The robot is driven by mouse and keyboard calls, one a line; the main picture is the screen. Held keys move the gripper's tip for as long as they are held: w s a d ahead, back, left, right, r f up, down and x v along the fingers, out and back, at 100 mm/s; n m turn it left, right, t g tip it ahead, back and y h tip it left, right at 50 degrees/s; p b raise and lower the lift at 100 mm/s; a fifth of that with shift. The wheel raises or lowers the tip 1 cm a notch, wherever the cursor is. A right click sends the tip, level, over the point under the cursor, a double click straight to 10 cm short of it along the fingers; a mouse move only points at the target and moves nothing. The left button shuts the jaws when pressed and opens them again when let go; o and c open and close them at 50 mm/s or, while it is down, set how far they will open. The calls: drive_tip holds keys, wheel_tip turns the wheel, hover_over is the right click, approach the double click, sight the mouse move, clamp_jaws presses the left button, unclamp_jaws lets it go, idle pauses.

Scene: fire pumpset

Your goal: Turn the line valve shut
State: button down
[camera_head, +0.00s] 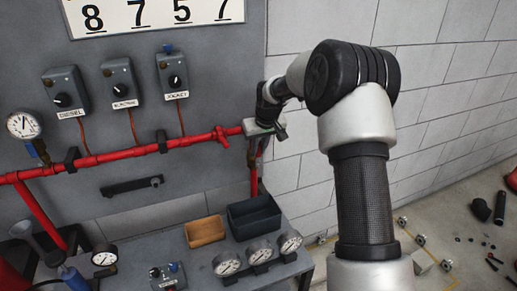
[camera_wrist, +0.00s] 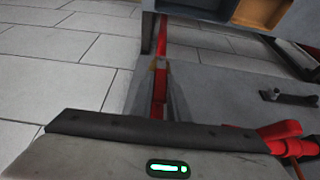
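A red horizontal pipe (camera_head: 110,157) runs across the grey panel. A small red handle (camera_head: 222,137), which looks like the line valve, sits near its right end. My gripper (camera_head: 263,129) is at the right end of the pipe, just right of the handle, by the panel's right edge. In the wrist view a red fitting (camera_wrist: 283,136) shows at the lower right, beside the grey gripper body.
Switch boxes labelled DIESEL (camera_head: 66,92), ELECTRIC (camera_head: 122,82) and JOCKEY (camera_head: 173,75) sit above the pipe. Below are a bench with gauges (camera_head: 260,251), a tan tray (camera_head: 205,231) and a dark bin (camera_head: 254,218). A pale block wall (camera_head: 430,110) stands right.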

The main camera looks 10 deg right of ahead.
drive_tip(key=shift+s+a+f+b, duration=0.1)
drive_tip(key=shift+a+f+b, duration=0.15)
drive_tip(key=shift+b, duration=0.3)
drive_tip(key=shift+a+r+h+b, duration=0.25)
drive_tip(key=shift+h+b, duration=0.1)
drive_tip(key=shift+h, duration=0.35)
drive_tip(key=c, duration=1.7)
unclamp_jaws()
drive_tip(key=v, duration=1.7)
drive_tip(key=shift+s+r, duration=0.1)
drive_tip(key=shift+s, duration=0.2)
drive_tip(key=shift+c, duration=0.5)
